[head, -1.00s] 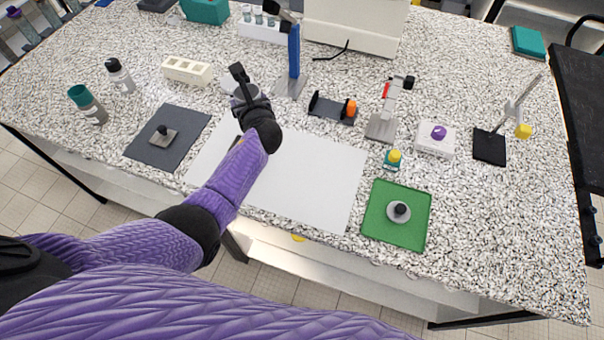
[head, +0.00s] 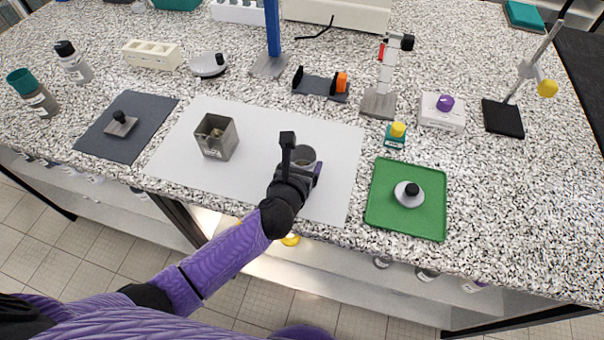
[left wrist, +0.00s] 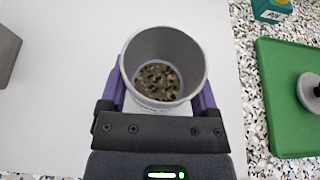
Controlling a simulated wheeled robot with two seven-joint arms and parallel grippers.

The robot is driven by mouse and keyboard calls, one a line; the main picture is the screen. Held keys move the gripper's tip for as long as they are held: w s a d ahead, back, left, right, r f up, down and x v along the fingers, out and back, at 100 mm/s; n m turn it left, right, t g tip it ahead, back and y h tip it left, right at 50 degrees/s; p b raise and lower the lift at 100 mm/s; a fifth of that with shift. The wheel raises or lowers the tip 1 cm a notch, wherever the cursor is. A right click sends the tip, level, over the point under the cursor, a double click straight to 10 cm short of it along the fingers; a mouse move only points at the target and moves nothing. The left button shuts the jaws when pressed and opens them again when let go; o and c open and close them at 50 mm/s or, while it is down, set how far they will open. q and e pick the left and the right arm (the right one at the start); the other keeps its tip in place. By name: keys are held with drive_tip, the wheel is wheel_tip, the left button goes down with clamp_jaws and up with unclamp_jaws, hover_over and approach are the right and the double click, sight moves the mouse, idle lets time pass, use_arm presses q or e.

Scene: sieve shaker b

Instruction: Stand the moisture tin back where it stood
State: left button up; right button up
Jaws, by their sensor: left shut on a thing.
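The moisture tin appears to be the round, open grey tin (head: 306,154) in my left gripper. In the left wrist view the tin (left wrist: 163,62) has brown, grainy soil in its bottom. My left gripper (head: 302,168) is shut on the tin, with a purple finger on each side of it. The tin is over the right part of the white sheet (head: 340,140); I cannot tell whether its base touches the sheet. A round grey lid with a black knob (head: 408,193) lies on the green tray (head: 385,222), right of the gripper. My right gripper is not in view.
A square grey box (head: 216,140) holding soil stands on the sheet's left part. A dark mat (head: 95,140) with a knobbed square lid lies further left. Stands and a cradle (head: 320,85) line the back.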

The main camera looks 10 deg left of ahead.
use_arm(q)
drive_tip(key=shift+f, duration=0.95)
drive_tip(key=shift+r, duration=0.25)
drive_tip(key=shift+f, duration=0.1)
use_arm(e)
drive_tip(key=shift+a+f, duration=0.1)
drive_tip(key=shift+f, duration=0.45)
use_arm(q)
drive_tip(key=o, duration=1)
drive_tip(key=shift+o, duration=0.2)
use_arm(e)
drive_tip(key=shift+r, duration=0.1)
use_arm(q)
drive_tip(key=shift+s+r, duration=0.2)
drive_tip(key=shift+r, duration=0.1)
drive_tip(key=p+v, duration=0.4)
drive_tip(key=v, duration=0.6)
drive_tip(key=shift+s+r, duration=0.1)
drive_tip(key=shift+s, duration=0.3)
drive_tip(key=shift+s+a+r, duration=0.1)
drive_tip(key=shift+s, duration=0.2)
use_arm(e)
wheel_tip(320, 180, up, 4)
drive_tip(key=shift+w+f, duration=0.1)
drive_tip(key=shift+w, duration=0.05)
